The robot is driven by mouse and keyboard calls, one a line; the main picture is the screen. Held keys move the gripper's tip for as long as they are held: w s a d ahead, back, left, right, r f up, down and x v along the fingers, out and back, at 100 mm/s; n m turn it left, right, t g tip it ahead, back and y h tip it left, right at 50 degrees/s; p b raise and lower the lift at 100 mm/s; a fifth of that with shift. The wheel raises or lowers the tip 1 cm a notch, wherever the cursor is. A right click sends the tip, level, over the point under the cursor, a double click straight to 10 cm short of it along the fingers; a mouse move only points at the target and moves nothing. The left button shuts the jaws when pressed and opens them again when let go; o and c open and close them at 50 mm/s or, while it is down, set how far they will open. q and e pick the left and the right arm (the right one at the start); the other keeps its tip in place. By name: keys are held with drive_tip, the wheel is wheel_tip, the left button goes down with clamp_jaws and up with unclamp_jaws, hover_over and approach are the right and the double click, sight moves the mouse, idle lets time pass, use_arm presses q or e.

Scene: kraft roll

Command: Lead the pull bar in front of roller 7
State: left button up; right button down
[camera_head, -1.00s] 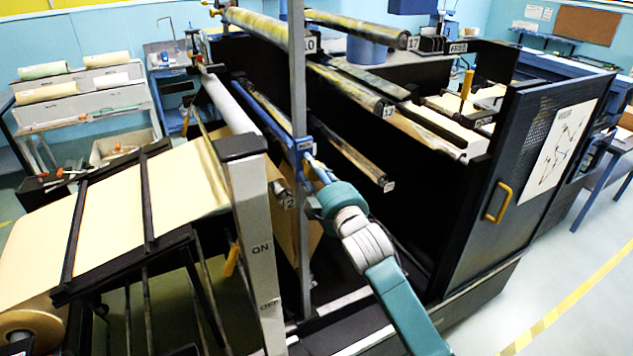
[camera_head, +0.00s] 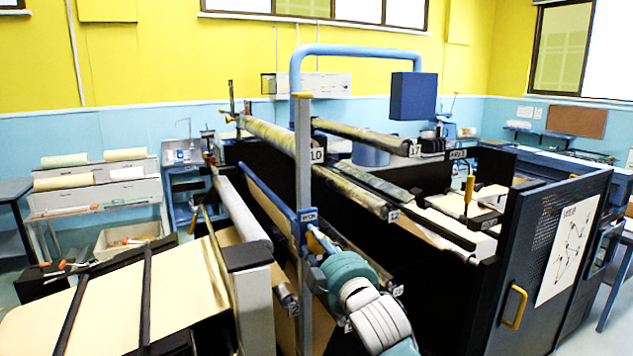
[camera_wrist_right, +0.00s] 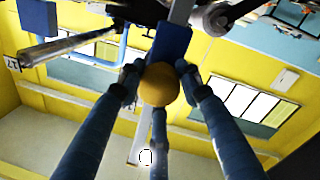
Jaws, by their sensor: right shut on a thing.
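The blue pull bar (camera_head: 268,193) runs diagonally between the machine's dark side walls. Its near end is a labelled blue block (camera_head: 309,217) on an upright grey post (camera_head: 303,150). My right gripper (camera_head: 316,240) is at this block, on the near side. In the right wrist view, the fingers of my right gripper (camera_wrist_right: 160,80) are shut around an orange ball knob (camera_wrist_right: 158,86) in front of the blue block (camera_wrist_right: 169,45). Several rollers show, including one tagged 10 (camera_head: 270,135) and one tagged 12 (camera_head: 345,190). My left gripper is out of view.
A pale roller (camera_head: 240,215) and a grey cabinet post (camera_head: 254,300) stand left of my right arm. Brown paper (camera_head: 100,305) lies on the sloping feed at the left. A dark door (camera_head: 550,250) with a yellow handle closes off the right.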

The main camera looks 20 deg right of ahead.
wheel_tip(320, 180, up, 16)
drive_tip(key=shift+a+r, duration=0.25)
idle(0.3)
